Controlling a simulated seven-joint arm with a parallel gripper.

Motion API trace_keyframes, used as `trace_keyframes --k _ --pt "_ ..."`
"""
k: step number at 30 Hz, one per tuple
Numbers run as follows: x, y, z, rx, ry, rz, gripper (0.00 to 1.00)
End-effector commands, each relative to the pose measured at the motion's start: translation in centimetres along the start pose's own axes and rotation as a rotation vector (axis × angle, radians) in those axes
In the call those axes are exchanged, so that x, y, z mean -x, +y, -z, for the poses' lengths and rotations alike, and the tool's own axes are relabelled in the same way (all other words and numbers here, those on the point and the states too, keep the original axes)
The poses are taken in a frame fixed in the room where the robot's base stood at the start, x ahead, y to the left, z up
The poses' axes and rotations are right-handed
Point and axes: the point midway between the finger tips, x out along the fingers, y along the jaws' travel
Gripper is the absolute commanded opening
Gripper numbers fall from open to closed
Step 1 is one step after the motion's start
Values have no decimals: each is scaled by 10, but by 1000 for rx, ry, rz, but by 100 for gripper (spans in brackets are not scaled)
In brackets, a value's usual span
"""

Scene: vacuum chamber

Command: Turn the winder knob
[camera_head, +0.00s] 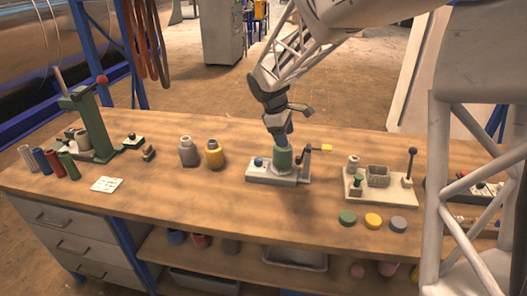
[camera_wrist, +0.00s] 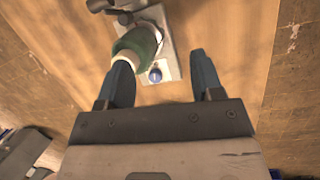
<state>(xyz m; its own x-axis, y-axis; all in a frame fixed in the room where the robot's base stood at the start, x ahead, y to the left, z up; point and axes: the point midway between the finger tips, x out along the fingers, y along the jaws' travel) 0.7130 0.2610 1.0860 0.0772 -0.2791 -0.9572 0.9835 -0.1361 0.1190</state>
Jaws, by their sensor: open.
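The winder is a small device on a pale base plate (camera_head: 262,176), near the middle of the bench. It carries a green spool (camera_head: 283,157), a blue knob (camera_head: 259,162) at its left and a crank with a yellow handle (camera_head: 326,147) at its right. My gripper (camera_head: 279,138) is above the winder, and its fingertips are hard to make out in the head view. In the wrist view my gripper (camera_wrist: 162,66) is open and empty. The blue knob (camera_wrist: 155,75) appears between the two fingers. The green spool (camera_wrist: 140,42) overlaps the left fingertip in the picture; I cannot tell whether they touch.
Two bottles, one grey (camera_head: 188,152) and one yellow (camera_head: 214,154), stand left of the winder. A fixture plate (camera_head: 375,195) with a basket and lever stands right. A green press (camera_head: 92,125) is at the far left. The bench front before the winder is clear.

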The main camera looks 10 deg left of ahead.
Motion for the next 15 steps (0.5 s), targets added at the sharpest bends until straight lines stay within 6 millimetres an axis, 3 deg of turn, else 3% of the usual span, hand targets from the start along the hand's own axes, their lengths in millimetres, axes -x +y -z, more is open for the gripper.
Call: trace_keyframes --k 9,15 --pt "-29 26 87 225 -52 -10 60" --pt "-45 35 133 343 -81 -15 60"
